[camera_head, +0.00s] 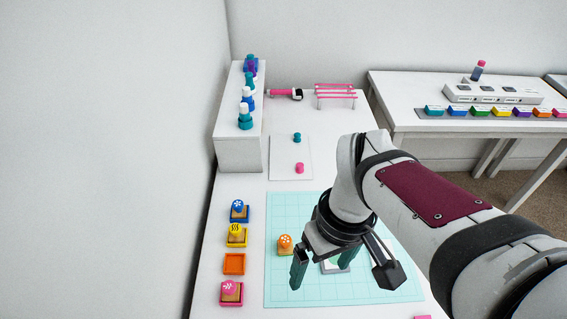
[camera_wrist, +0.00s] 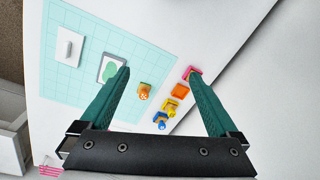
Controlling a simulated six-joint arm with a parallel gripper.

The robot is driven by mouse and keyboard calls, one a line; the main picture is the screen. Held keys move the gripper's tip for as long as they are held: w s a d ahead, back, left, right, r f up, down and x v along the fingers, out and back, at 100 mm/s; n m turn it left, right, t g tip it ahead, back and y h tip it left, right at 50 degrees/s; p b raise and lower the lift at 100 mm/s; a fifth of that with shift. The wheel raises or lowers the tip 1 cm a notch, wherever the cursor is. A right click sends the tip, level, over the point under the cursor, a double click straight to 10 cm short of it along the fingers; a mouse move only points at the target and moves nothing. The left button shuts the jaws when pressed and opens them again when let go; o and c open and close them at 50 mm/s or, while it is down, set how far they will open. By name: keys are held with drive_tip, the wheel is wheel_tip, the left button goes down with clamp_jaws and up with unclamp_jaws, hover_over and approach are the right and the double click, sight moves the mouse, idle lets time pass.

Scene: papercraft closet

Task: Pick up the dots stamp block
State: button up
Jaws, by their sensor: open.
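The orange stamp block (camera_head: 285,243), with pale dot-like marks on its top, stands on the teal grid mat (camera_head: 283,290) near its left edge. In the wrist view the orange stamp (camera_wrist: 145,91) shows between my fingers, nearer the left one. My gripper (camera_head: 320,277) is open and empty above the mat, with its fingers pointing down. In the head view the stamp is just left of and behind the left finger. The wrist view also shows my gripper (camera_wrist: 160,74) with its fingers wide apart; neither appears to touch the stamp.
Left of the mat stand a blue stamp (camera_head: 239,210), a yellow stamp (camera_head: 237,236), an empty orange pad (camera_head: 234,264) and a pink stamp (camera_head: 231,292). A card with a green shape (camera_wrist: 111,69) lies on the mat. A white shelf (camera_head: 239,155) with bottles stands behind.

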drive_tip(key=w+a+f+n, duration=0.2)
drive_tip(key=w+f+n, duration=0.1)
drive_tip(key=w+n, duration=0.8)
drive_tip(key=n+h, duration=0.1)
drive_tip(key=n, duration=0.7)
approach(285, 239)
wheel_tip(285, 239, down, 12)
drive_tip(key=shift+s+r, duration=0.1)
drive_tip(key=shift+s, duration=0.05)
clamp_jaws()
